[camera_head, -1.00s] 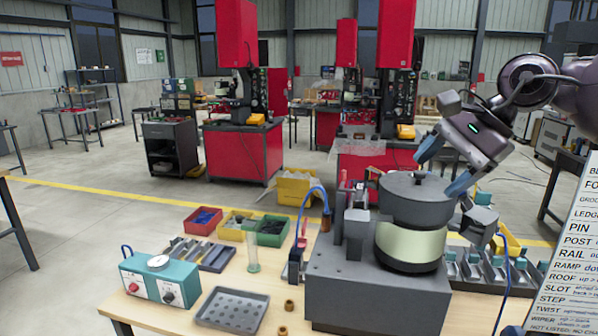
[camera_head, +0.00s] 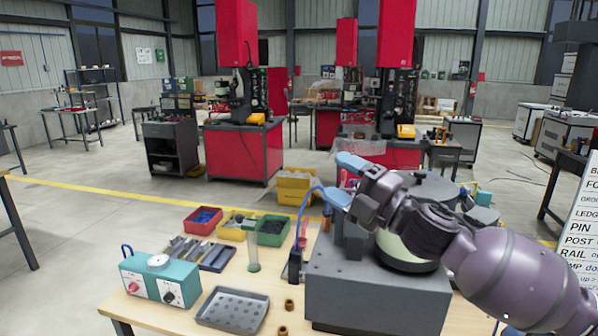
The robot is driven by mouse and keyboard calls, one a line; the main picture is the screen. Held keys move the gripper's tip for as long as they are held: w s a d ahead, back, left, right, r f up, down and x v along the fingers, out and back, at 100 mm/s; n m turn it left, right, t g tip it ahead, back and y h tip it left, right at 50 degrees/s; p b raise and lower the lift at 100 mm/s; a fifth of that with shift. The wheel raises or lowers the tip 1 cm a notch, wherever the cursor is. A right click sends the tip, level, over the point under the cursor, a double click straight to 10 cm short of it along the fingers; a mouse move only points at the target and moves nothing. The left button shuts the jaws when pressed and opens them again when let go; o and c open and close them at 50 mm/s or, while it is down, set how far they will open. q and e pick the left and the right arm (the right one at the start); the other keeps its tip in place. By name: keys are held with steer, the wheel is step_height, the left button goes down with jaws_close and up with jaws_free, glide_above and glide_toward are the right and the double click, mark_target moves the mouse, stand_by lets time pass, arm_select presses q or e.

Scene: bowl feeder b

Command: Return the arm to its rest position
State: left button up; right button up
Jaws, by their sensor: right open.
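My right gripper (camera_head: 343,180) is in front of the bowl feeder, in the middle right of the head view. My right arm comes in from the lower right and crosses over the feeder. The bowl feeder (camera_head: 355,290) is a grey block base with a round grey bowl (camera_head: 436,186) on a pale drum. The arm hides much of the bowl and drum. My left gripper is not in view.
On the wooden table (camera_head: 275,275) are a teal control box (camera_head: 160,278), a perforated grey tray (camera_head: 233,310), several small coloured bins (camera_head: 271,232) and two brown rings (camera_head: 283,330). A lettered board (camera_head: 578,225) stands at the right edge.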

steer(key=s+d+f+m+t+h, duration=0.15)
steer(key=d+f+m+h, duration=0.25)
steer(key=f+m, duration=0.4)
steer(key=s+d+f+m+t+h, duration=0.15)
steer(key=d+f+m+h, duration=0.35)
steer(key=f, duration=0.5)
steer(key=s+d+f+m+t+h, duration=0.15)
steer(key=d+f+m+h, duration=0.25)
steer(key=f+m, duration=0.5)
steer(key=s+d+f+m+g+h, duration=0.2)
steer(key=s+d+f+m, duration=0.1)
steer(key=s+f, duration=0.7)
steer(key=s+d+f+m+g+h, duration=0.2)
steer(key=s+d+f+m+g, duration=0.1)
steer(key=s+f, duration=0.8)
steer(key=s+d, duration=0.1)
steer(key=s, duration=0.1)
steer(key=shift+s+d+f+h, duration=0.15)
steer(key=shift+s+f+h, duration=0.15)
steer(key=shift+s+d+g, duration=0.1)
steer(key=shift+g, duration=0.15)
